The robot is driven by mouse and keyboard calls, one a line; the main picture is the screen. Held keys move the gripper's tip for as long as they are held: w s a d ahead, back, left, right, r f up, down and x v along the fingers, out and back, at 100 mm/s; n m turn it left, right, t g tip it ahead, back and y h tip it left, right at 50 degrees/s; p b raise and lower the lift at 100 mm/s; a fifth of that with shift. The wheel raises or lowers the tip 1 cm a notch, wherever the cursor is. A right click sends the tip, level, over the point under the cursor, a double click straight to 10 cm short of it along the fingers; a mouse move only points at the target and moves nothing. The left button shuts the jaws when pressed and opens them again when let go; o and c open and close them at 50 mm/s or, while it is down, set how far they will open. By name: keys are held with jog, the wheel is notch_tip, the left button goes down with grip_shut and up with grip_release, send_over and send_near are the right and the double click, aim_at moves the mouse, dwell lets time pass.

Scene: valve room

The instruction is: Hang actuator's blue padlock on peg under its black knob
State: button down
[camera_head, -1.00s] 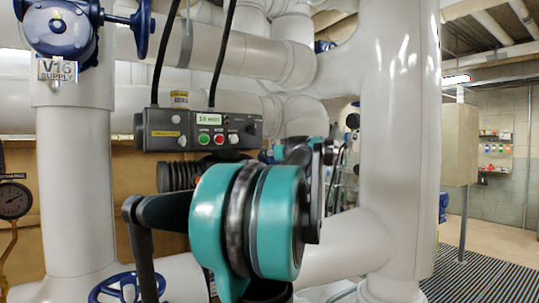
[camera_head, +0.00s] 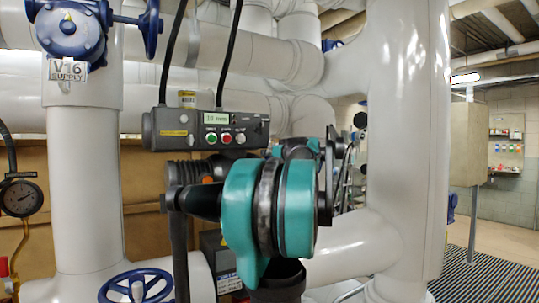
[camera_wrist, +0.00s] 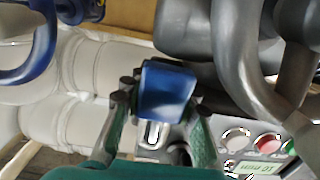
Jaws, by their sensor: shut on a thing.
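The blue padlock (camera_wrist: 166,92) is between the two fingers of my gripper (camera_wrist: 158,100) in the wrist view, and the gripper is shut on it. A pale metal loop (camera_wrist: 152,134), apparently its shackle, shows just below the body. The actuator's grey control box (camera_head: 205,130) is ahead, and its display (camera_wrist: 266,167) and buttons also show in the wrist view. A dark round part (camera_wrist: 181,153) lies near the padlock; I cannot tell whether it is the black knob. The peg is not clear. In the head view my teal wrist joints hide the fingertips and padlock.
A thick white pipe (camera_head: 405,130) stands on the right. The V16 supply valve (camera_head: 72,33) and a blue handwheel (camera_head: 137,287) are on the left. Curved grey bars (camera_wrist: 245,75) are close in the wrist view. Black cables (camera_head: 227,55) rise from the box.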

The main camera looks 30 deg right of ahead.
jog(key=shift+w+a+f, duration=0.1)
jog(key=shift+w+f, duration=0.15)
jog(key=shift+f, duration=0.3)
jog(key=shift+w+a+f, duration=0.1)
jog(key=shift+w+f, duration=0.1)
jog(key=shift+f, duration=0.3)
jog(key=shift+s, duration=0.1)
jog(key=c, duration=1.1)
grip_release()
jog(key=shift+s+f, duration=0.1)
jog(key=shift+s, duration=0.05)
jog(key=shift+o, duration=0.2)
jog(key=s+r, duration=0.2)
jog(key=s, duration=0.9)
jog(key=shift+s+d, duration=0.2)
